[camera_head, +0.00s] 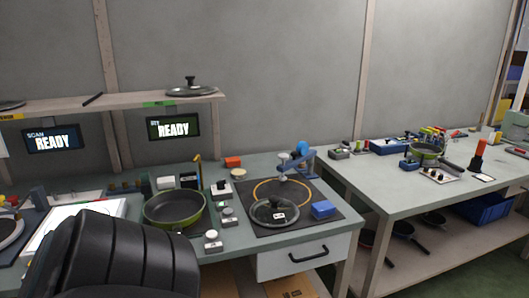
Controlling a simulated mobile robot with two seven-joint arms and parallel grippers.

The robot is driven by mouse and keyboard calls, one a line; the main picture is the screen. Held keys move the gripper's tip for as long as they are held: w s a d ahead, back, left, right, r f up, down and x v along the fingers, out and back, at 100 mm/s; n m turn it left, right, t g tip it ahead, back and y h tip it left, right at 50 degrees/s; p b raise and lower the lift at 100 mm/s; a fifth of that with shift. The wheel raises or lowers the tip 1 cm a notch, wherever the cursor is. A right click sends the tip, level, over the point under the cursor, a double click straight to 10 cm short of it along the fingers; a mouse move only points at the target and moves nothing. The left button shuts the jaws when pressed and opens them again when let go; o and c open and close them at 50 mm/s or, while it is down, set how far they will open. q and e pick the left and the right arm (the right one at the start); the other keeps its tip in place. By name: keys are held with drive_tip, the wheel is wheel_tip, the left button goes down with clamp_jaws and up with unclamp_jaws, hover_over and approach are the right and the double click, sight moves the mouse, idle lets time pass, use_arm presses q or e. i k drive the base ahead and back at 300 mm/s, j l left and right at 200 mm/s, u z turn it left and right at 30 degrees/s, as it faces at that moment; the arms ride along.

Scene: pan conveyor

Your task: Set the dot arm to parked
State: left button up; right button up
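The dot arm (309,155) looks like a blue arm with a round blue joint on the back edge of a dark mat (335,222). Its pale head hangs over the back of an orange ring on the mat. A glass lid (275,212) with a dark knob lies at the front of the ring. A green screen (174,127) above reads READY; its small heading seems to say DOT. A dark ribbed part of my own body fills the lower left. Neither of my grippers shows.
A green-rimmed pan (174,210) sits left of the mat, with small button boxes (226,212) between them. A blue block (322,209) lies at the mat's right. Another screen (53,139) reads SCAN READY. A second table (385,190) at right holds pans and tools.

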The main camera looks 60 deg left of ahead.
sight(302, 149)
drive_tip(key=u, duration=1.85)
drive_tip(key=i+l+u, duration=0.2)
drive_tip(key=u, duration=0.2)
drive_tip(key=i+l+u, duration=0.35)
drive_tip(key=k+j, duration=0.05)
drive_tip(key=k, duration=0.05)
